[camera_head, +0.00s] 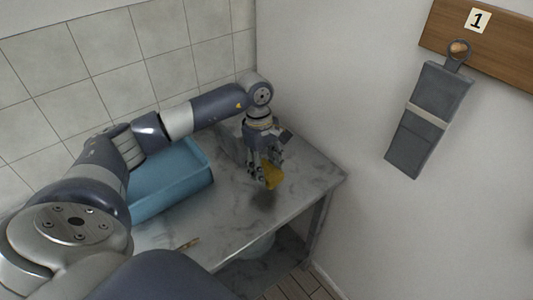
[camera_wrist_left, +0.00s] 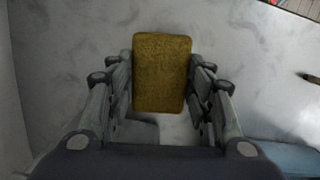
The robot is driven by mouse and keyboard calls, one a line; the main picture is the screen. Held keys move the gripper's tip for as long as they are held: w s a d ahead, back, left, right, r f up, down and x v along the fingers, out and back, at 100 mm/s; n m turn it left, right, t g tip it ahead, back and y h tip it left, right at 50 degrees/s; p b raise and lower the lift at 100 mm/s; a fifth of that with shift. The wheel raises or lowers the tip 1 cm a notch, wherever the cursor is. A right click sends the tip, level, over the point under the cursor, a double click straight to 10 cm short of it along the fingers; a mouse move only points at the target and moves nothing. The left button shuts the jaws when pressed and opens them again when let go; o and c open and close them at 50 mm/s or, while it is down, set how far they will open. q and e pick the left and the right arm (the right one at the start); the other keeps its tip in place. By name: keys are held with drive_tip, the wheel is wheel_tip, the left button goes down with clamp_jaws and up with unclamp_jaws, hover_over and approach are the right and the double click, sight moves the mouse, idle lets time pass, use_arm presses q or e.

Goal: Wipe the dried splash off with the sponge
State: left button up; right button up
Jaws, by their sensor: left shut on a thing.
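A yellow sponge (camera_head: 272,176) is between the fingers of my left gripper (camera_head: 265,166), over the right part of the grey marbled table (camera_head: 312,178). In the left wrist view, the sponge (camera_wrist_left: 162,72) is upright between both finger pairs of my left gripper (camera_wrist_left: 162,85), which is shut on it. A dark patch lies on the table just below the sponge; I cannot tell whether it is a shadow or a stain. I cannot make out the dried splash for certain among the grey marbling. My right gripper is not in view.
A blue bin (camera_head: 172,183) stands on the table left of my left gripper, under my arm. A small brown stick-like item (camera_head: 188,243) lies near the front edge. A tiled wall and a white wall bound the table. A grey pouch (camera_head: 428,120) hangs at right.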

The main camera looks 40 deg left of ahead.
use_arm(q)
drive_tip(key=shift+w+r+p, duration=0.2)
drive_tip(key=shift+r+p, duration=0.2)
drive_tip(key=shift+r, duration=0.45)
drive_tip(key=shift+s+r+p, duration=0.1)
drive_tip(key=shift+r+p, duration=0.25)
drive_tip(key=shift+r, duration=0.45)
